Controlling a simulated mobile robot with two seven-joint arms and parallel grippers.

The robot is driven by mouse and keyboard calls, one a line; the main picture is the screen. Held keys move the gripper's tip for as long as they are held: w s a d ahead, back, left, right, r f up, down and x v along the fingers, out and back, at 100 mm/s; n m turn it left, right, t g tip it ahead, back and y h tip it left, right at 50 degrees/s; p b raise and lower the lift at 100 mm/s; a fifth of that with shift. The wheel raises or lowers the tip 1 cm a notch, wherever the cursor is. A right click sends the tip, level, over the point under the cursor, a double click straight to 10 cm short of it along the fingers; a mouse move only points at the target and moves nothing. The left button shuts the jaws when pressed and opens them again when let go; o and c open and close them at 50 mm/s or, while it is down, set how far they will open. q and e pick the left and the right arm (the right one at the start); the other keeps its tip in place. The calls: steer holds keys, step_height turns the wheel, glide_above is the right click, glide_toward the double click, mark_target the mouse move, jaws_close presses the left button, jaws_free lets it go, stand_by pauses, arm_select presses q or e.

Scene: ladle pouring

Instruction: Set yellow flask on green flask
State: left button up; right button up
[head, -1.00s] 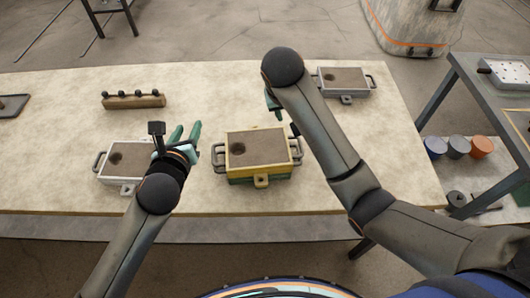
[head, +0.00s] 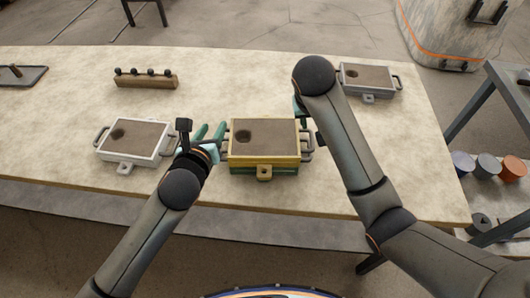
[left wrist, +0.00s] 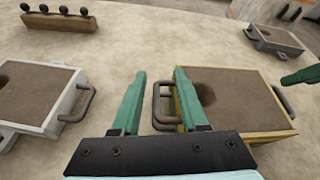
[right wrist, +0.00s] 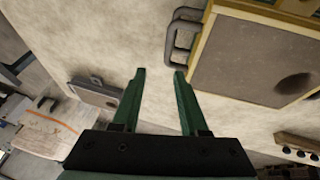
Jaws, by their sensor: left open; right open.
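The yellow flask (head: 263,159), a yellow-rimmed box of brown sand with a round hollow, rests on the green flask (head: 284,170) near the table's front edge. The green one shows only as a strip below it. My left gripper (head: 211,133) is open beside the yellow flask's left handle. In the left wrist view the handle (left wrist: 160,105) appears between the fingers (left wrist: 160,73); the depth is unclear. My right gripper (head: 299,108) is open near the flask's right end, partly hidden by my arm. In the right wrist view the handle (right wrist: 172,40) lies beyond the fingertips (right wrist: 160,74).
A pale grey flask (head: 161,156) stands left of the left gripper. Another grey flask (head: 394,92) stands at the back right. A wooden block with black knobs (head: 146,83) and a dark tray (head: 38,78) are at the back left. The table middle behind the flasks is clear.

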mark_target(312, 134)
arm_select(q)
steer(key=shift+f+b, duration=1.4)
steer(key=shift+f, duration=0.55)
arm_select(e)
steer(key=shift+f, duration=2)
arm_select(q)
steer(key=shift+r, duration=0.1)
arm_select(e)
steer(key=shift+r, duration=0.15)
